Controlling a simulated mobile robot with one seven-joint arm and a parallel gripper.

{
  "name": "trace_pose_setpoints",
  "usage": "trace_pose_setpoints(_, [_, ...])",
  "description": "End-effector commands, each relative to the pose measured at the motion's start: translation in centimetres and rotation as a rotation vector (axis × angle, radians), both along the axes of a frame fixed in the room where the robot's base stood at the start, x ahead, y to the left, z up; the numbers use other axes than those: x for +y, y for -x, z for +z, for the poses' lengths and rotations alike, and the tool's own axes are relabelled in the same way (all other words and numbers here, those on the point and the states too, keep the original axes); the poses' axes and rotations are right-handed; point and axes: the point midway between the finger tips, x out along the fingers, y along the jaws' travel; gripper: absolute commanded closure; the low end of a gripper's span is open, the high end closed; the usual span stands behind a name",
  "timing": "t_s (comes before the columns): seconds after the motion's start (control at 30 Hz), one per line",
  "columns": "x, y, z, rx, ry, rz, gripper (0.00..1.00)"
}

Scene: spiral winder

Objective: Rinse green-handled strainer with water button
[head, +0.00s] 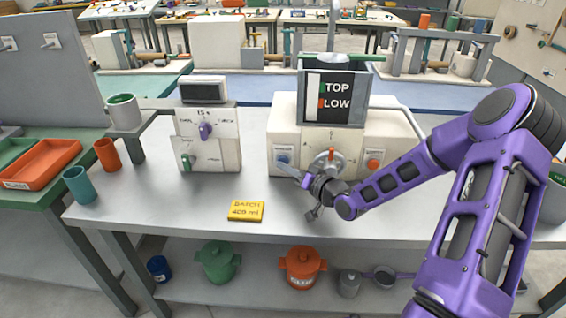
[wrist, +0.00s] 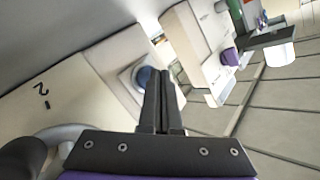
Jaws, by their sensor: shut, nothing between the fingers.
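A dark, round vessel (head: 325,62) sits on top of the white machine, behind its sign, with a green handle (head: 375,58) reaching right; it looks like the strainer, but its bowl is mostly hidden. A blue round button (head: 283,158) is on the left of the machine's front. It also shows in the wrist view (wrist: 142,77), partly covered by my fingers. My gripper (head: 287,170) is shut and empty, its tips at or just before the blue button; I cannot tell whether they touch it.
The machine also has a central dial with a red pointer (head: 331,155) and an orange button (head: 374,164). A smaller white control box (head: 208,140) stands left. A yellow batch card (head: 246,211) lies in front. Pots stand on the lower shelf. The front tabletop is mostly clear.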

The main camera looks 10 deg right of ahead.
Motion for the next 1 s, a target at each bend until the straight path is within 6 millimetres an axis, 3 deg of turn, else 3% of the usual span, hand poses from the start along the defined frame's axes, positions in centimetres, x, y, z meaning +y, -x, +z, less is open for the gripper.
trace_pose_setpoints(0.53, [0.3,1.2,0.0,0.002,0.000,0.001,1.00])
trace_pose_setpoints(1.0, [1.5,5.4,-0.1,0.003,0.000,0.002,1.00])
